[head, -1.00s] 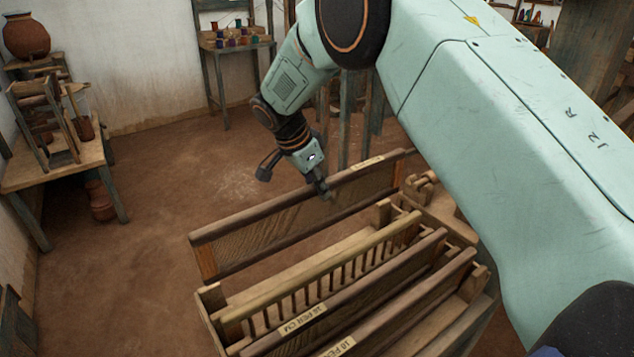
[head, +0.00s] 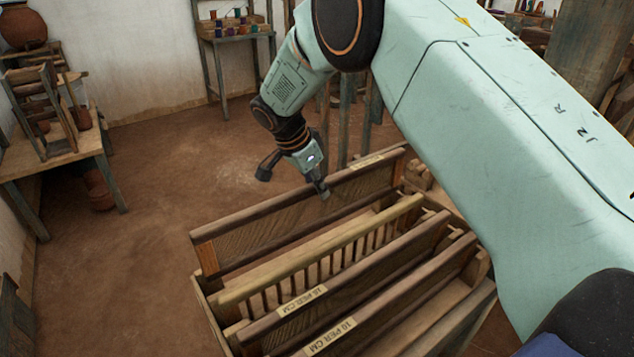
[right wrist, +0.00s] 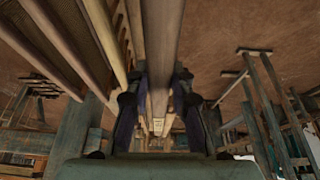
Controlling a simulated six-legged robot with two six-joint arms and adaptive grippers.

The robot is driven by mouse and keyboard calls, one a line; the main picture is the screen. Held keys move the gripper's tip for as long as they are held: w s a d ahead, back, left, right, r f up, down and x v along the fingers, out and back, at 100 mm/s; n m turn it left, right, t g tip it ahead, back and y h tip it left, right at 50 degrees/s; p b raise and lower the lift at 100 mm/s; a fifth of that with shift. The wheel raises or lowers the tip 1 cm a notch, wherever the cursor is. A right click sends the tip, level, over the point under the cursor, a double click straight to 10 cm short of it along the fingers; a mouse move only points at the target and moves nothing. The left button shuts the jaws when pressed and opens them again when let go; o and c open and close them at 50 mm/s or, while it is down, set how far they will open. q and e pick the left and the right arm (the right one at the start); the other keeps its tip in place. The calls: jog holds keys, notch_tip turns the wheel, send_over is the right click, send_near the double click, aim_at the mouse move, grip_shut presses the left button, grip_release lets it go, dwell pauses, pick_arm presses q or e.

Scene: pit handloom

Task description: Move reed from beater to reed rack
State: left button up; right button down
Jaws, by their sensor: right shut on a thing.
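My right gripper (head: 325,193) is shut on the top bar of a long wooden reed (head: 262,228) with a fine mesh between two dark bars. The reed hangs along the far side of the wooden reed rack (head: 266,287), roughly parallel to its rails. Its lower left end is close to the rack's far left corner; I cannot tell whether they touch. In the right wrist view the reed's bar (right wrist: 163,45) runs between the fingers, with the rack (right wrist: 75,35) to the left. My left gripper is out of view. No beater is clearly identifiable.
Two reeds stand in the rack, labelled 16 PER CM (head: 302,300) and apparently 10 PER CM (head: 330,337). A side table (head: 60,160) with a small wooden frame stands left. A shelf of coloured spools (head: 235,28) is at the back. Floor left of the rack is clear.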

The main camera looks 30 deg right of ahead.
aim_at(318, 219)
jog(key=shift+f+b, duration=2.95)
jog(key=shift+f, duration=1.7)
jog(key=c, duration=1.1)
grip_release()
jog(key=shift+f, duration=0.1)
jog(key=v, duration=1.2)
